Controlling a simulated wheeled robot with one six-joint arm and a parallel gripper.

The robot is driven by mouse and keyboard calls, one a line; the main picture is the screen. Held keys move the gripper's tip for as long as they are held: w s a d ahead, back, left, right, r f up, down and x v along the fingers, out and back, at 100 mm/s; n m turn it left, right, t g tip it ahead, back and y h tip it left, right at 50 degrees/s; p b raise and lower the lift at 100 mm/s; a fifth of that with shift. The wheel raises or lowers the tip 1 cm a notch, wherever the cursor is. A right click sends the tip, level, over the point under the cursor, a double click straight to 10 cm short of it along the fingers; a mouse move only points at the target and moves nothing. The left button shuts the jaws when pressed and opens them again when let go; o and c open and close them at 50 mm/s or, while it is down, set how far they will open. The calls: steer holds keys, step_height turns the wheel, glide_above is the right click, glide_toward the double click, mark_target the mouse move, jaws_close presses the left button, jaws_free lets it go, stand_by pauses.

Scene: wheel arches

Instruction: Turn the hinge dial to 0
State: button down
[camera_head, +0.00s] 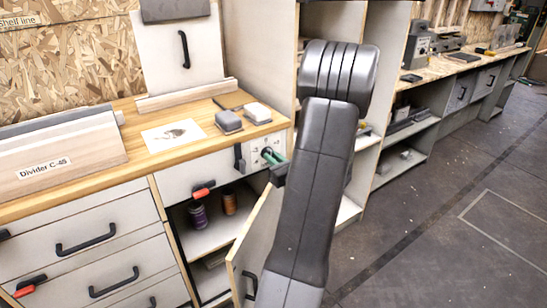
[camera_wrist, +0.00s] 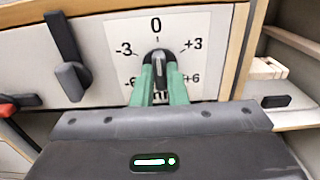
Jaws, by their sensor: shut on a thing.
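The hinge dial (camera_wrist: 159,66) is a black knob on a white scale plate (camera_wrist: 202,27) marked -6, -3, 0, +3 and +6. Its pale pointer line stands about upright, towards the 0 at the top. My gripper (camera_wrist: 162,84) has green fingers on either side of the knob and is shut on it. In the head view my gripper (camera_head: 271,156) reaches the panel at the right end of the workbench, and the plate (camera_head: 257,152) shows partly behind it. The lower part of the scale is hidden by the fingers in the wrist view.
A black lever handle (camera_wrist: 67,60) sits left of the plate. Below the panel is an open cupboard with two spools, one purple (camera_head: 198,214), and an open door (camera_head: 252,245). Red-tipped handles (camera_head: 203,188) stick out. The floor at right (camera_head: 450,190) is clear.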

stand_by(0.4)
steer(key=c, duration=1.4)
jaws_free()
steer(key=shift+c, duration=0.2)
steer(key=v, duration=1.3)
steer(key=shift+s+d, duration=0.25)
steer(key=shift+s, duration=0.1)
steer(key=shift+w, duration=0.1)
steer(key=x, duration=1.3)
steer(key=shift+w+a, duration=0.25)
steer(key=shift+w, duration=0.05)
